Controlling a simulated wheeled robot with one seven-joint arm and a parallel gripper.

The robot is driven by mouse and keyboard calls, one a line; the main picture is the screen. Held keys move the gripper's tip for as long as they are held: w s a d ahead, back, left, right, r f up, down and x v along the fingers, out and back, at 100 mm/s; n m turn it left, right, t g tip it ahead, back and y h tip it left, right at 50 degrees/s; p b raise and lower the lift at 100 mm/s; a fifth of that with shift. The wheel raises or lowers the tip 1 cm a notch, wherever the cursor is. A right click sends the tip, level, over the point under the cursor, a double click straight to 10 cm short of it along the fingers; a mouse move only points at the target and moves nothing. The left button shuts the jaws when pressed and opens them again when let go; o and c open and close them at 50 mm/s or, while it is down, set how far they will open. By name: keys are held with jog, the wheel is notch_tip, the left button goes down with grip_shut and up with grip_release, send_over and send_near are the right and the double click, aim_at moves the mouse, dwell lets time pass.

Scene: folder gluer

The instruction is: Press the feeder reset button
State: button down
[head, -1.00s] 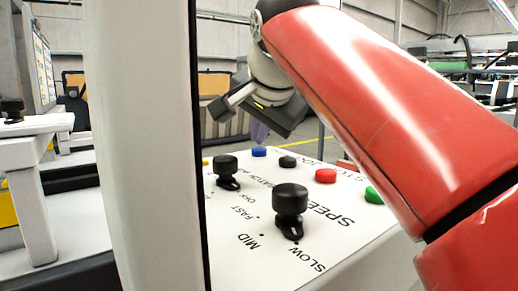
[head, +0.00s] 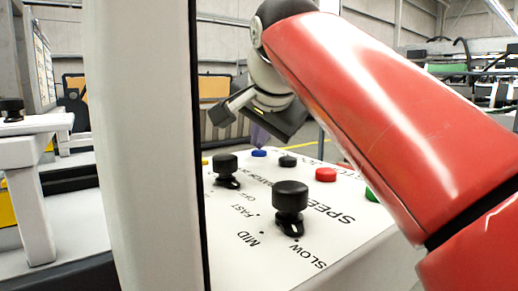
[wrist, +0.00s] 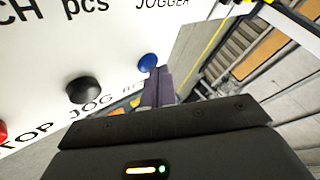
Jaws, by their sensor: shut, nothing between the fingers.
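The blue button (head: 259,153) stands at the far edge of the white control panel (head: 330,230). It also shows in the wrist view (wrist: 148,61), with a label starting with "R" that my fingers partly hide. My gripper (head: 258,138) is shut and empty, its purple-grey fingers pointing down close to the blue button. In the wrist view my fingertips (wrist: 160,72) are right beside the button's lower right edge. I cannot tell whether they touch it.
A black button (head: 287,161), a red button (head: 326,174) and a green button (head: 372,195) share the panel. Two black knobs, one nearer (head: 290,200) and one farther (head: 226,166), stand up from it. A pale post (head: 145,150) blocks the left side.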

aim_at(260, 153)
jog(key=shift+r, duration=0.1)
jog(key=shift+r+p, duration=0.8)
jog(key=shift+p, duration=0.2)
notch_tip(260, 153, up, 5)
jog(key=p, duration=0.5)
